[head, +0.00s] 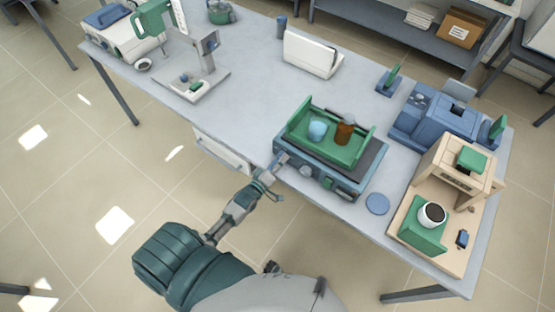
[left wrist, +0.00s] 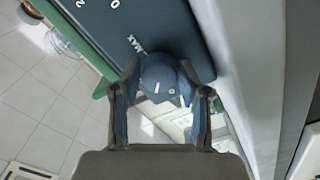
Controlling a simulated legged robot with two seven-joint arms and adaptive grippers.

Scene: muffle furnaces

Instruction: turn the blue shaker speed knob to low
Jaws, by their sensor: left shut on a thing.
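The shaker (head: 345,182) has a blue body and a green tray (head: 318,148) holding a light-blue vessel and a brown bottle. It stands near the table's front edge. My left gripper (head: 281,160) reaches the left end of its front panel. In the left wrist view the blue speed knob (left wrist: 162,72) sits between the two fingers of the left gripper (left wrist: 162,88), which is shut on it. The knob has a white pointer mark. Printed marks, including "MAX" and digits, show on the dark panel beside it. In the head view the gripper mostly covers the knob. My right gripper is not in view.
A wooden coffee-machine-like unit (head: 458,165) with a dark-filled cup (head: 432,214) stands right of the shaker. A blue machine (head: 432,118) is behind. A balance-like stand (head: 205,75) and a white box (head: 312,53) stand left and back. The table (head: 255,105) is clear between them.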

